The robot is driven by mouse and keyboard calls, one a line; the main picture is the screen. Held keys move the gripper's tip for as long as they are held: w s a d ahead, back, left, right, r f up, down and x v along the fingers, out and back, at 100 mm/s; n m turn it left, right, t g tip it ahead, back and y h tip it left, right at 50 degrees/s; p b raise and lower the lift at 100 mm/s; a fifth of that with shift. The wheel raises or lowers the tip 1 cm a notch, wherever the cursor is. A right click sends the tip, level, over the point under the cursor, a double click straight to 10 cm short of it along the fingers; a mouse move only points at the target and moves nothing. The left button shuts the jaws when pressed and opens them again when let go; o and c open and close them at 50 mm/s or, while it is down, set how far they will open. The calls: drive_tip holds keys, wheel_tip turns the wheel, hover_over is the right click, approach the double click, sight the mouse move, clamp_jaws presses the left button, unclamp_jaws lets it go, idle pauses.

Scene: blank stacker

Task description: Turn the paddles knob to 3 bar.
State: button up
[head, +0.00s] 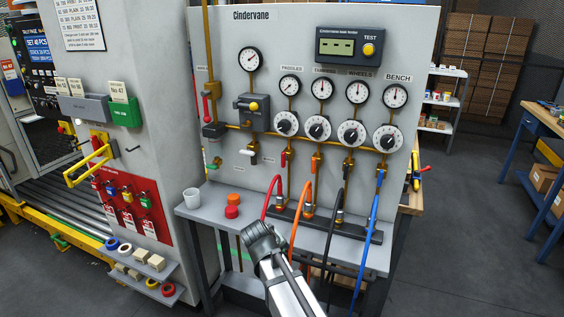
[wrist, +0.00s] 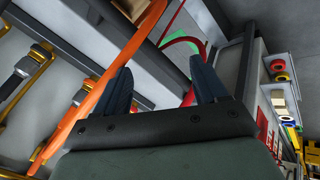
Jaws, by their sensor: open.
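The paddles knob (head: 287,123) is the leftmost of a row of round white dials with black centres on the grey panel. The paddles gauge (head: 290,87) is right above it, under the paddles label (head: 291,68). The gauge's needle is too small to read exactly. My gripper (head: 258,229) is low in front of the panel's shelf, well below the knob and apart from it. In the wrist view my gripper (wrist: 163,85) has its two dark fingers spread, with nothing held between them. The knob does not show in the wrist view.
A red hose (head: 271,196), an orange hose (head: 300,214), a black hose (head: 337,220) and a blue hose (head: 372,222) hang below the dials close to my arm.

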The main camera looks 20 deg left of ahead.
drive_tip(key=w+a+r+n+t, duration=0.3)
drive_tip(key=w+r, duration=0.1)
drive_tip(key=r, duration=0.7)
drive_tip(key=w+a+r+n+t, duration=0.3)
drive_tip(key=r, duration=0.7)
drive_tip(key=n+t, duration=0.5)
drive_tip(key=n, duration=0.7)
approach(283, 126)
drive_tip(key=s+f, duration=0.1)
drive_tip(key=s, duration=0.3)
drive_tip(key=n, duration=0.7)
drive_tip(key=w, duration=1.3)
drive_tip(key=shift+w+r, duration=0.2)
drive_tip(key=shift+r, duration=0.15)
drive_tip(key=c, duration=1.1)
